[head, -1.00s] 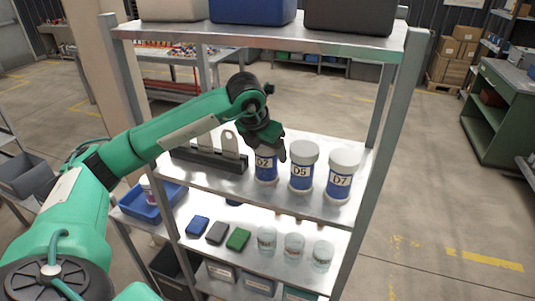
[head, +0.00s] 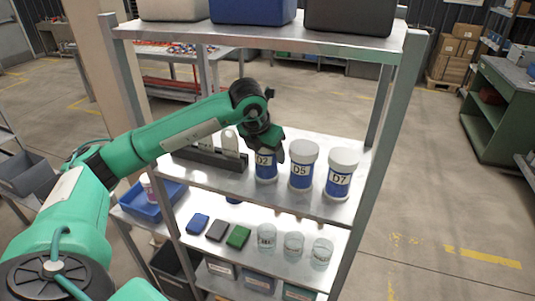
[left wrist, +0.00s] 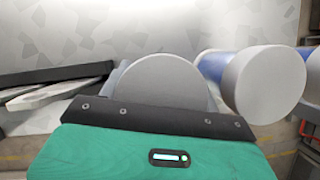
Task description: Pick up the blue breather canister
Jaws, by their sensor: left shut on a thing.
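Three white canisters with blue label bands stand in a row on the upper open shelf: D2 (head: 265,165), D5 (head: 301,172) and D7 (head: 340,180). My left gripper (head: 268,148) is shut on the D2 canister from above, around its top, and hides most of its lid in the head view. In the left wrist view, a round grey-white lid (left wrist: 165,82) shows just beyond the gripper's dark edge, with another canister (left wrist: 262,85) close to its right. D2 looks upright, at or very near the shelf surface. My right gripper is not in view.
A dark rack with upright pale plates (head: 212,157) stands close to the left of D2. Glass jars (head: 294,245) and small blue, dark and green boxes (head: 238,237) sit on the shelf below. Bins (head: 252,10) stand on the top shelf (head: 300,38) above.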

